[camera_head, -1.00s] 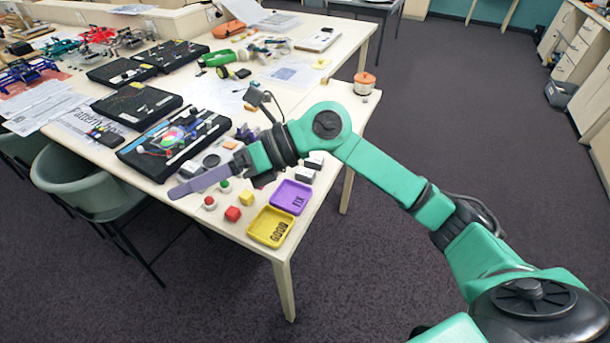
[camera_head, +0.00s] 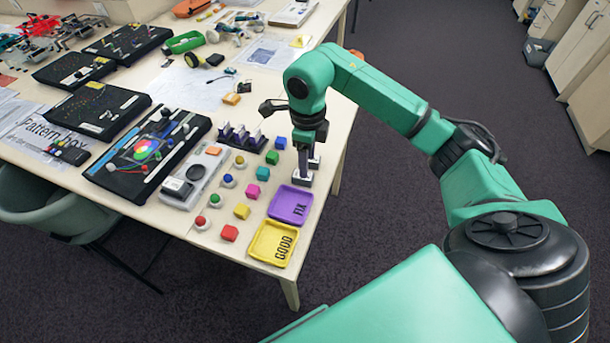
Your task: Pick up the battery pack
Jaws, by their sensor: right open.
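My right gripper (camera_head: 307,160) points straight down at the right edge of the table, with its jaws open. Right under its fingers is a small grey-and-dark block (camera_head: 302,180), just above the purple tray. A second similar block (camera_head: 315,162) stands just behind it, partly hidden by the fingers. Either may be the battery pack; I cannot tell which, nor whether the fingers touch or surround the near block. My left gripper is not in view.
A purple FIX tray (camera_head: 284,209) and yellow GOOD tray (camera_head: 262,248) lie at the table's near right corner. Several coloured cubes and balls, a dark purple rack (camera_head: 240,137) and a grey device (camera_head: 190,185) stand left of them. Black boards fill the table farther left.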

